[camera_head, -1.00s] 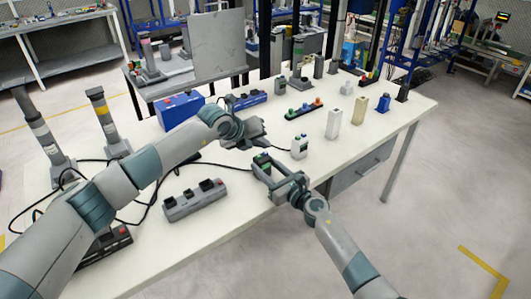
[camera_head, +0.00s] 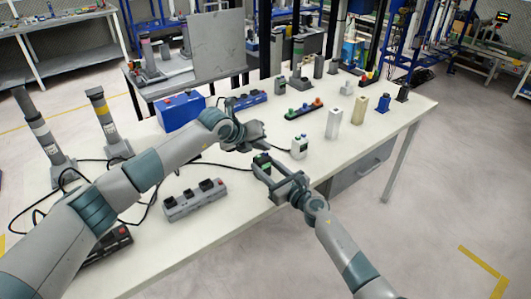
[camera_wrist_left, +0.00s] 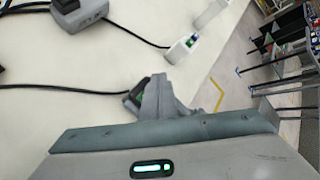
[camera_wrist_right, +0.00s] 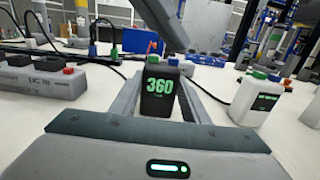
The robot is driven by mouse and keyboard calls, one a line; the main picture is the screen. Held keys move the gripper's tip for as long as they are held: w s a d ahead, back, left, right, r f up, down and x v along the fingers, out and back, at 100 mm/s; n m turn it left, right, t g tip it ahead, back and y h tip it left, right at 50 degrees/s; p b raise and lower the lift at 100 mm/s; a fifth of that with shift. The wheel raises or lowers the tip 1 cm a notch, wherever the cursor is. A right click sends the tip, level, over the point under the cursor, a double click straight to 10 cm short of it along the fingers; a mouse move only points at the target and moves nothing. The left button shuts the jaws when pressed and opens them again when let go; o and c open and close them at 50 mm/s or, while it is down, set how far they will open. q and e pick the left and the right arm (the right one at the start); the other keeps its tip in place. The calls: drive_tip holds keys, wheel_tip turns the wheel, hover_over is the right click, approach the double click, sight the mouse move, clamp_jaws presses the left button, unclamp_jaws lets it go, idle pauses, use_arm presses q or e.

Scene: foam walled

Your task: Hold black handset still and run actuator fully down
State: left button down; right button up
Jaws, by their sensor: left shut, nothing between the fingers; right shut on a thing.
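The black handset (camera_head: 262,161), with a green "360" display and green and blue buttons on top, is at the table's front edge. My right gripper (camera_head: 272,172) is shut on it; the right wrist view shows the handset (camera_wrist_right: 160,98) upright between the fingers. My left gripper (camera_head: 258,143) is shut and empty, just above and behind the handset. Its closed fingers (camera_wrist_left: 160,97) partly hide the handset (camera_wrist_left: 132,99) in the left wrist view. The left finger shows above the buttons in the right wrist view, apart from them. Two upright grey columns (camera_head: 42,135) (camera_head: 104,122), possibly actuators, stand at the left.
A white handset (camera_head: 299,147) stands close by on the right. A grey socket strip (camera_head: 194,201) lies in front of my left arm. Black cables cross the left table.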

use_arm(q)
drive_tip(key=shift+f, duration=0.45)
idle(1.9)
drive_tip(key=shift+r, duration=0.1)
idle(1.3)
drive_tip(key=shift+r, duration=0.85)
drive_tip(key=shift+r, duration=0.1)
drive_tip(key=shift+r, duration=2.4)
use_arm(e)
drive_tip(key=o, duration=1.2)
drive_tip(key=shift+o, duration=0.2)
drive_tip(key=shift+s+d, duration=0.1)
